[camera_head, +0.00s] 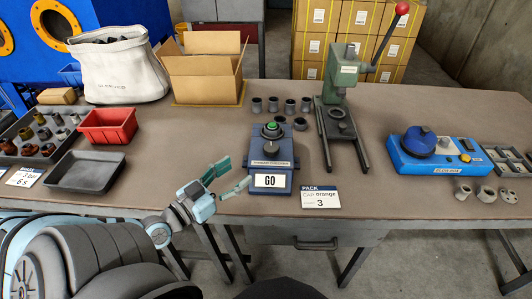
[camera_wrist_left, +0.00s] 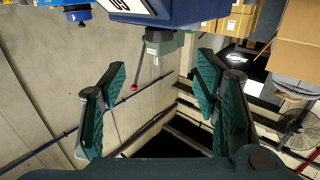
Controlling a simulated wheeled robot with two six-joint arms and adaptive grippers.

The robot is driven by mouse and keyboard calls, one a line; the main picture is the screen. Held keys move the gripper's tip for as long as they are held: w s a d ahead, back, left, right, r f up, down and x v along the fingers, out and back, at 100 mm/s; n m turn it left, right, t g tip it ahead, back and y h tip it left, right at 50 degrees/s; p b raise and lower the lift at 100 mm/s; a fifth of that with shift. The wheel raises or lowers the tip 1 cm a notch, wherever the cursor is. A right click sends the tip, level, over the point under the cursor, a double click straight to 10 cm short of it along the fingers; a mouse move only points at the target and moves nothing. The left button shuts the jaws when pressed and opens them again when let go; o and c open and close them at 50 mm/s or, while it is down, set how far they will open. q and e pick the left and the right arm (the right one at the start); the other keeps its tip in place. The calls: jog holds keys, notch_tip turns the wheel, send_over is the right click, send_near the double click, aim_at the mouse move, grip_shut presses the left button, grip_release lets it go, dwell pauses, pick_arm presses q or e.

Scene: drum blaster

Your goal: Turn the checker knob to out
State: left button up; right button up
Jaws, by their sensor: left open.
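The checker (camera_head: 270,160) is a blue box with a white GO plate on its front, standing near the table's front edge. Its dark round knob (camera_head: 272,133) is on top, with a green button in the middle; the knob's setting is too small to read. My left gripper (camera_head: 229,179) is open and empty, to the left of the checker's front, with its fingers apart. In the left wrist view, which is upside down, the open fingers (camera_wrist_left: 165,95) frame empty space, and the checker (camera_wrist_left: 195,12) shows at the top edge. My right gripper is not in view.
A green press (camera_head: 342,75) with a red-balled lever stands behind right. Several grey cups (camera_head: 290,105) sit behind the checker. A PACK card (camera_head: 320,197) stands right of it. A blue device (camera_head: 432,150) is farther right. A black tray (camera_head: 86,172) and red bin (camera_head: 107,125) lie left.

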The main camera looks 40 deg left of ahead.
aim_at(266, 151)
pick_arm(q)
jog(key=w+b, duration=0.1)
jog(key=w, duration=0.2)
jog(key=w+b, duration=0.1)
jog(key=w, duration=0.3)
jog(key=shift+d+f, duration=0.1)
jog(key=shift+d, duration=0.1)
jog(key=w+p, duration=0.1)
jog(key=w, duration=0.3)
jog(key=shift+d, duration=0.1)
jog(key=shift+w+d, duration=0.15)
jog(key=shift+w, duration=0.4)
jog(key=shift+c, duration=0.2)
